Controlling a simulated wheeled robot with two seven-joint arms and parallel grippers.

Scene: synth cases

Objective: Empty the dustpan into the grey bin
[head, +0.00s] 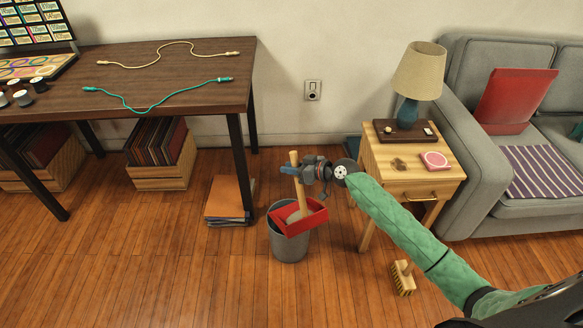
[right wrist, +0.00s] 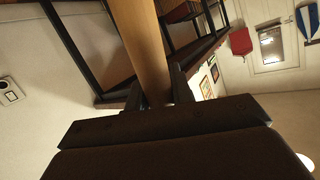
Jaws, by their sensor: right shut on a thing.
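The red dustpan (head: 304,219) with a wooden handle is held over the grey bin (head: 289,245), tilted, and it covers much of the bin's opening. A greyish heap (head: 296,216) shows at the pan; I cannot tell whether it lies in the pan or the bin. My right gripper (head: 291,171) is shut on the wooden handle, which stands nearly upright. In the right wrist view the handle (right wrist: 140,45) runs up from between the dark fingers. My left gripper is in neither view.
A brush (head: 402,278) lies on the floor by the wooden side table (head: 440,180), which carries a lamp (head: 416,82). A dark desk (head: 190,75) stands left, with stacked folders (head: 230,198) beneath. A grey sofa (head: 472,170) is right.

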